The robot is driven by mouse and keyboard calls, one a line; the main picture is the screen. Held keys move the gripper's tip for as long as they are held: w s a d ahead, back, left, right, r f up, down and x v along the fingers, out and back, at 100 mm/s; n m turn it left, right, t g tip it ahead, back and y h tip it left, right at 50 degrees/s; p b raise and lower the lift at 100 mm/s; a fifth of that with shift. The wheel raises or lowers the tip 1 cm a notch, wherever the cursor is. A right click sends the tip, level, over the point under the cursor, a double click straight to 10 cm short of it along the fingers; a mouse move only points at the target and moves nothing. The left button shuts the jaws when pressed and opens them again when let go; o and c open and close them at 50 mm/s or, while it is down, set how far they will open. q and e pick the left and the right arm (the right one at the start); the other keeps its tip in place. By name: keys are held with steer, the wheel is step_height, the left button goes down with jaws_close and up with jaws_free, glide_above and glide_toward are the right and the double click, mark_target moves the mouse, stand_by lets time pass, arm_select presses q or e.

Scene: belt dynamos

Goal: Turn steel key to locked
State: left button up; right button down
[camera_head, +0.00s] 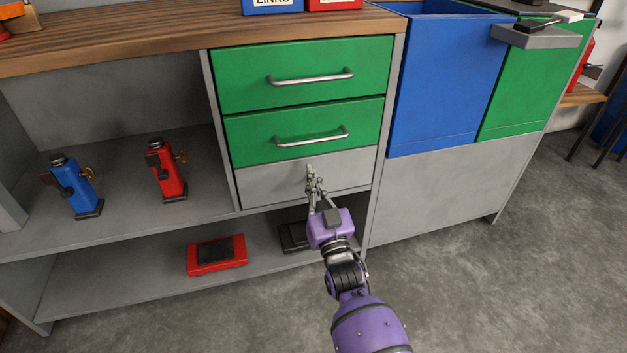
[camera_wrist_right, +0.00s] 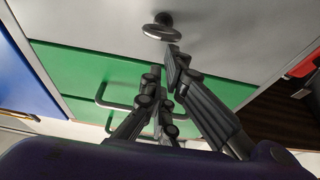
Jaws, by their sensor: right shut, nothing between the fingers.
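The steel key (camera_wrist_right: 162,28) shows in the right wrist view as a round grey metal piece on a short stem, standing out from the pale grey panel. That panel (camera_head: 278,184) lies below two green drawers in the head view. My right gripper (camera_head: 312,175) is in front of the panel, and the key cannot be made out behind it there. In the wrist view the right gripper's fingers (camera_wrist_right: 166,62) are shut and empty, with the tips close beside the key. Whether they touch it I cannot tell. My left gripper is not in view.
The green drawers have bar handles (camera_head: 312,136). A blue device (camera_head: 80,188) and a red device (camera_head: 168,172) stand on the left shelf. A red box (camera_head: 217,254) and a dark item (camera_head: 293,236) lie on the lower shelf. The floor (camera_head: 490,290) at right is clear.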

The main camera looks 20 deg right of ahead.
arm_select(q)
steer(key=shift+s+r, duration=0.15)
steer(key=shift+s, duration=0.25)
arm_select(e)
steer(key=shift+a+n+y, duration=0.15)
steer(key=shift+n+y, duration=0.25)
steer(key=shift+n, duration=0.4)
